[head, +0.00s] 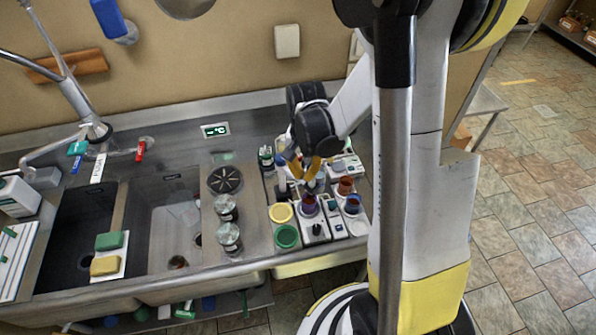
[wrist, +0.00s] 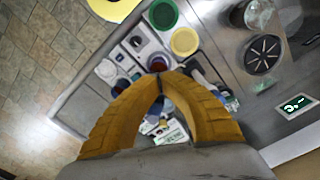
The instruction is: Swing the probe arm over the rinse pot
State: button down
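My gripper (head: 306,176) is low over the crowded instrument area at the right end of the counter. In the wrist view its yellow fingers (wrist: 160,80) arch together and their tips appear to meet. I cannot tell whether a thin part is between them. A purple cup (head: 308,204) stands just in front of the gripper and shows beyond the tips in the wrist view (wrist: 157,63). Which is the rinse pot is unclear. The probe arm is not clearly distinguishable; my fingers cover part of this area.
A yellow lid (head: 281,212) and a green lid (head: 287,236) lie left of the instruments. Two glass jars (head: 227,208) (head: 229,238) stand beside the sink (head: 165,220). A small dark bottle (head: 266,158) stands close left of my gripper. The counter behind the round drain grille (head: 225,180) has free room.

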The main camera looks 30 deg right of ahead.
jog(key=shift+w+d+b, duration=0.15)
jog(key=shift+d+b, duration=0.1)
jog(key=shift+d, duration=0.55)
jog(key=shift+w+d+b, duration=0.1)
jog(key=shift+d+b, duration=0.1)
jog(key=shift+d, duration=0.6)
jog(key=d, duration=0.1)
jog(key=w+d, duration=0.1)
jog(key=d, duration=0.1)
jog(key=shift+w+b, duration=0.15)
jog(key=shift+b, duration=0.25)
jog(key=shift+d, duration=0.1)
jog(key=shift+w+d+b, duration=0.45)
jog(key=shift+w+d, duration=0.5)
jog(key=shift+d, duration=0.25)
